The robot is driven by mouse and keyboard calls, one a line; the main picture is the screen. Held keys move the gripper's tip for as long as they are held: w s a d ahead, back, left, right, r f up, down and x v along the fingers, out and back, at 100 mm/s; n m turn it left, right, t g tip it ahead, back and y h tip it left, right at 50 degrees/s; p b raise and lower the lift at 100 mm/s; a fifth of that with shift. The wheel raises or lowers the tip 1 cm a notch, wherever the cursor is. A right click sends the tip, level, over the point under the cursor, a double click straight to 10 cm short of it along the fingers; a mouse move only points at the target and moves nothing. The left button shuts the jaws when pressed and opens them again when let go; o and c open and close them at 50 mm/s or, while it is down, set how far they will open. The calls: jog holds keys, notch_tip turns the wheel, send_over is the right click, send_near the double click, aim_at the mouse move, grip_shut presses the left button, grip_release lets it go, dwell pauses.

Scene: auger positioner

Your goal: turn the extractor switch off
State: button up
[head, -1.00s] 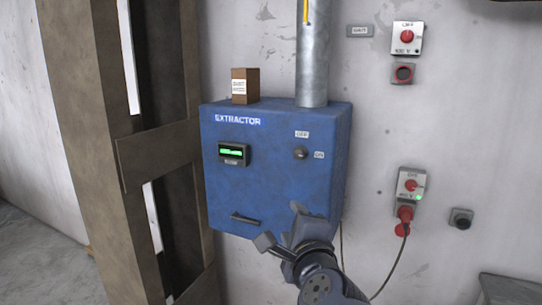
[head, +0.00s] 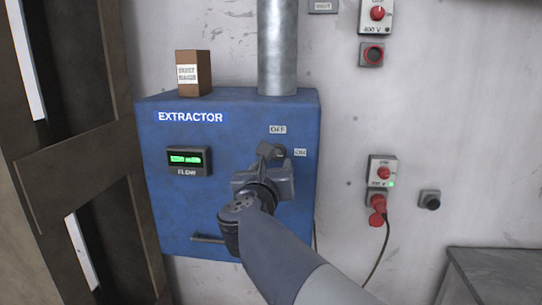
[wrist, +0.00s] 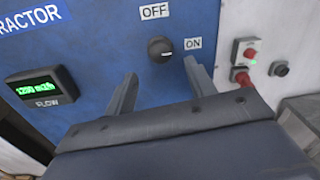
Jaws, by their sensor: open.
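The blue extractor box (head: 215,215) hangs on the wall. Its dark round switch knob (wrist: 160,49) sits between an OFF label (wrist: 155,12) above it and an ON label (wrist: 193,43) to its right. The knob's pale pointer mark is turned toward ON. My gripper (wrist: 158,80) is open, its two fingers apart just below and to either side of the knob, with nothing between them.
A brown box of dust bags (head: 193,75) and a metal duct (head: 278,50) stand on top of the extractor. A wall socket with a red plug (head: 377,205) and hanging cable is at the right. A grey bench (head: 495,265) is at lower right.

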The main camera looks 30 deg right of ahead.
aim_at(276, 156)
jog(key=shift+p+x, duration=0.35)
jog(key=shift+x, duration=2.8)
jog(key=shift+c, duration=0.2)
jog(key=c, duration=0.9)
